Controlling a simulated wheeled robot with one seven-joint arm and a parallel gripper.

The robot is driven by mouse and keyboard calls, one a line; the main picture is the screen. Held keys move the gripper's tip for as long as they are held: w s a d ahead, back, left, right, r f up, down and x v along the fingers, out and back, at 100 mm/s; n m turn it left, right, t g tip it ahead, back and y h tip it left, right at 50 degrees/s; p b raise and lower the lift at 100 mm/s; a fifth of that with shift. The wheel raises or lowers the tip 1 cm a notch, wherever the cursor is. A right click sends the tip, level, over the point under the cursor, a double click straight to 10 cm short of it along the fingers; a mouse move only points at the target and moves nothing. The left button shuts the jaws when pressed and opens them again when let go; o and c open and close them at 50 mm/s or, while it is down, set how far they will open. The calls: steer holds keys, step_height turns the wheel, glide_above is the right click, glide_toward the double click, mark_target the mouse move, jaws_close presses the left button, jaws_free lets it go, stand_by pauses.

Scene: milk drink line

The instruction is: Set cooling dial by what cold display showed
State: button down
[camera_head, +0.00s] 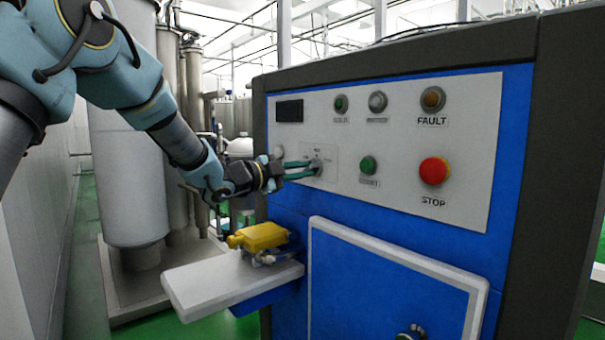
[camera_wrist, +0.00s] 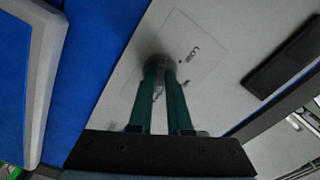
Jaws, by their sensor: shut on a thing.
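The cooling dial (camera_head: 316,166) is a small grey knob on a marked square plate on the grey control panel. My gripper (camera_head: 312,168) reaches it from the left, with its green fingers shut on the knob. In the wrist view the two fingers meet at the dark round dial (camera_wrist: 158,64), and my gripper (camera_wrist: 160,72) covers part of the plate's marks. The dial's pointer position cannot be made out. The display (camera_head: 289,111) at the panel's upper left is dark, with no readable figures; it also shows as a dark rectangle in the wrist view (camera_wrist: 285,62).
Right of the dial are a green button (camera_head: 368,165) and a red STOP button (camera_head: 434,171). Indicator lamps, including the amber FAULT lamp (camera_head: 432,99), sit above. A yellow device (camera_head: 259,236) lies on a white shelf (camera_head: 225,284) below my gripper. A white-framed blue door (camera_head: 390,290) is lower right.

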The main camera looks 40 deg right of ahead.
steer(key=c, duration=0.9)
jaws_free()
steer(key=shift+o, duration=0.2)
steer(key=a, duration=1.1)
steer(key=shift+w, duration=0.3)
